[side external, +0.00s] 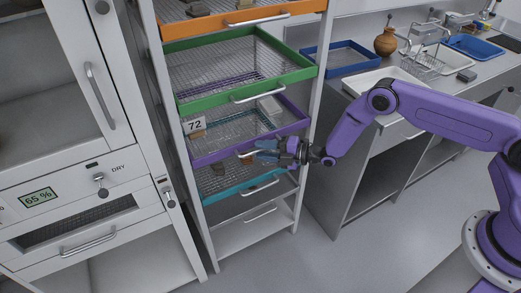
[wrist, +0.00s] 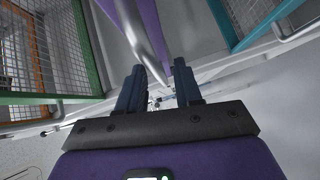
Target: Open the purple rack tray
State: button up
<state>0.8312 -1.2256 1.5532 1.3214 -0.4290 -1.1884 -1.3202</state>
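The purple rack tray (side external: 214,156) sits in the rack between a green tray above and a teal tray below. It has a mesh floor and a silver handle on its front, partly hidden by my fingers in the side view. My gripper (side external: 262,151) is at that handle. In the wrist view my blue fingers (wrist: 160,80) are apart, and the silver handle (wrist: 147,45) runs down between them, nearer the left finger. The purple front (wrist: 148,18) shows just beyond. I cannot tell whether a finger touches the handle.
The green tray (side external: 215,98), orange tray (side external: 220,26) and teal tray (side external: 235,188) share the rack. A "72" card (side external: 195,125) stands at the purple tray's left. A drying cabinet (side external: 75,190) is left, a sink counter (side external: 375,78) right. The floor in front is clear.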

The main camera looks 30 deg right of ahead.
jog(key=shift+w+a+f, duration=0.1)
jog(key=shift+w+a, duration=0.35)
jog(key=shift+a, duration=0.05)
grip_shut()
jog(key=shift+s, duration=0.1)
jog(key=s, duration=2.9)
grip_release()
jog(key=shift+s, duration=0.1)
jog(key=shift+d, duration=0.1)
